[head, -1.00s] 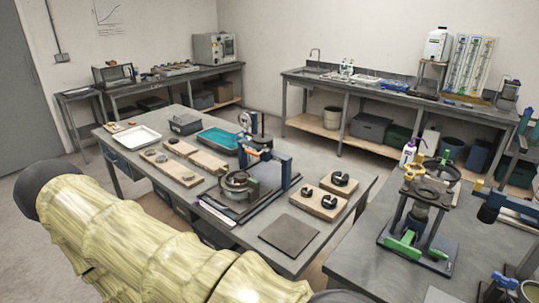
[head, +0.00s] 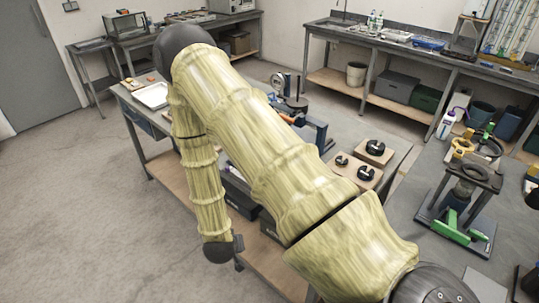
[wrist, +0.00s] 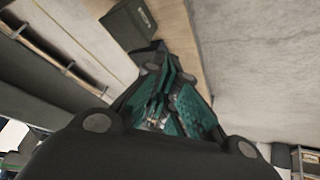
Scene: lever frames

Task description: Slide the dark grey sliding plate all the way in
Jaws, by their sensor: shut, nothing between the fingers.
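No dark grey sliding plate can be made out now. My arm crosses the head view and hides most of the near workbench (head: 335,128), including the spot where it might be. A blue upright device (head: 312,130) shows only in part behind my arm. My gripper (wrist: 160,118) shows in the wrist view with teal fingers drawn together and nothing between them. In the head view I cannot make out its fingers; the dark end of my forearm hangs in front of the bench's near side.
In the wrist view a dark bin (wrist: 128,24) stands on a wooden shelf (wrist: 183,50), with bare floor (wrist: 255,60) to the right. In the head view wooden blocks with black round parts (head: 366,172) lie right of my arm. Open floor (head: 75,200) is at left.

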